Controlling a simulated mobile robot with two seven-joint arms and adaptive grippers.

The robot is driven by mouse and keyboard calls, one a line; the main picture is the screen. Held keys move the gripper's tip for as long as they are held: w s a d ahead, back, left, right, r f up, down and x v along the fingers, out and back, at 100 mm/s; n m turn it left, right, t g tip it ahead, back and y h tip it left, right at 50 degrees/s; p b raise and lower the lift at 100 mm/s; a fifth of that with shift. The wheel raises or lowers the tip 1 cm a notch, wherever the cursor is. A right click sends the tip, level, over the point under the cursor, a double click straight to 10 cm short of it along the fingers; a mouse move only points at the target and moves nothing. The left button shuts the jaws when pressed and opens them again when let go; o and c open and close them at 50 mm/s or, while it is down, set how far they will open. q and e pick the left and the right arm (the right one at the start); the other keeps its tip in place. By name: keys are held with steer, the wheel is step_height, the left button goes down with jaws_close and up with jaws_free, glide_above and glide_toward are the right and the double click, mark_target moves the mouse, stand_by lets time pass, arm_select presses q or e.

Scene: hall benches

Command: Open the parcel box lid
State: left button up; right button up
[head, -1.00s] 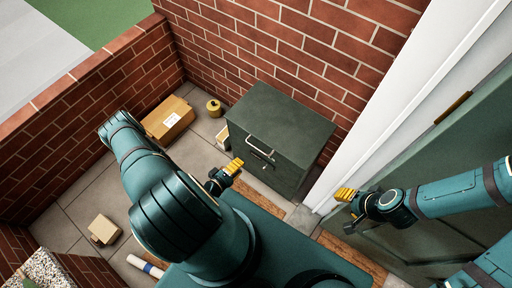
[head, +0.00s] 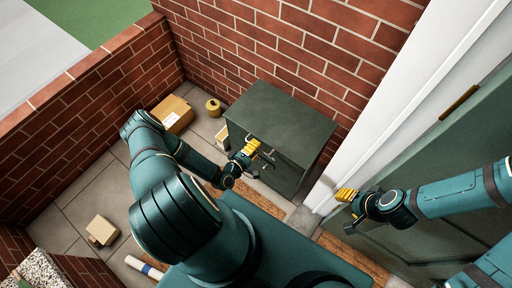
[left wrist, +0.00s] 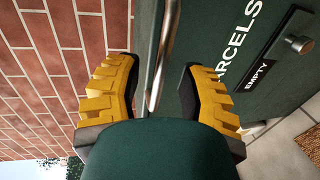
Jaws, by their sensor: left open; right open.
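The dark green parcel box (head: 280,108) stands against the brick wall with its lid shut. Its metal bar handle is partly hidden by my left gripper in the head view. My left gripper (head: 259,152) is open at the box's front. In the left wrist view its yellow fingertips (left wrist: 158,80) lie either side of the handle (left wrist: 161,60), not closed on it. The box front (left wrist: 232,28) shows the words "PARCELS" and "EMPTY" and a round metal knob (left wrist: 299,44). My right gripper (head: 346,197) is open and empty, in front of the green door, right of the box.
A cardboard parcel (head: 173,113) and a yellow round container (head: 214,107) stand left of the box. A small carton (head: 101,231) lies on the paving at lower left. The brick wall (head: 300,42) is close behind, and the green door (head: 455,135) stands at right.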

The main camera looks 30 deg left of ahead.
arm_select(q)
steer(key=shift+w+f, duration=0.1)
steer(key=shift+w, duration=0.45)
jaws_close()
